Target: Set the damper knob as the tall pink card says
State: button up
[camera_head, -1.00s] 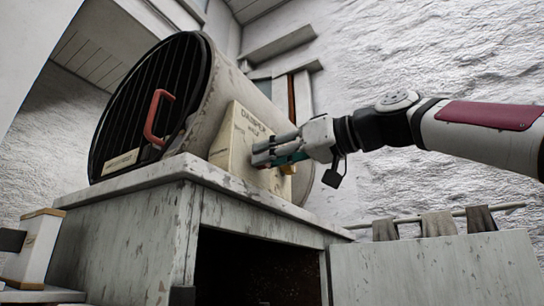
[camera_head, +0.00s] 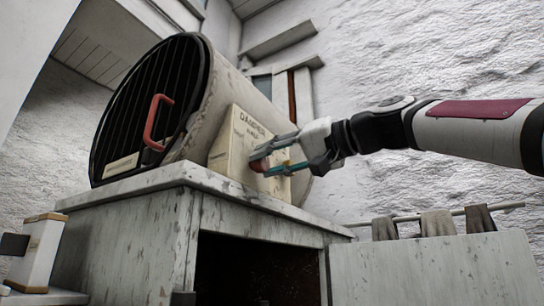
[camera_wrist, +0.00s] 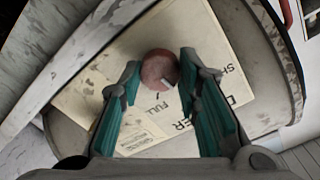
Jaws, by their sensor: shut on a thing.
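The damper knob (camera_wrist: 158,68) is a round red knob on a cream panel (camera_wrist: 205,35) with black lettering. In the wrist view my gripper (camera_wrist: 160,60) is shut on it, one finger on each side. A small light pointer mark on the knob's lower right edge faces roughly towards the printed word FULL. Another word, starting SH, is at the right, partly cut off. In the head view my gripper (camera_head: 262,160) holds the knob (camera_head: 259,164) at the front of the panel (camera_head: 226,149). I see no tall pink card.
A large grey drum (camera_head: 215,90) with a dark grille and red handle (camera_head: 152,120) stands on a worn white cabinet (camera_head: 130,245), open below. Cloths (camera_head: 437,223) hang on a rail at the right. A small white box (camera_head: 37,252) stands at the lower left.

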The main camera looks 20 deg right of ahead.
jog(key=shift+m, duration=0.6)
jog(key=o, duration=1.1)
jog(key=shift+o, duration=0.2)
jog(key=v, duration=1.2)
jog(key=shift+r, duration=0.1)
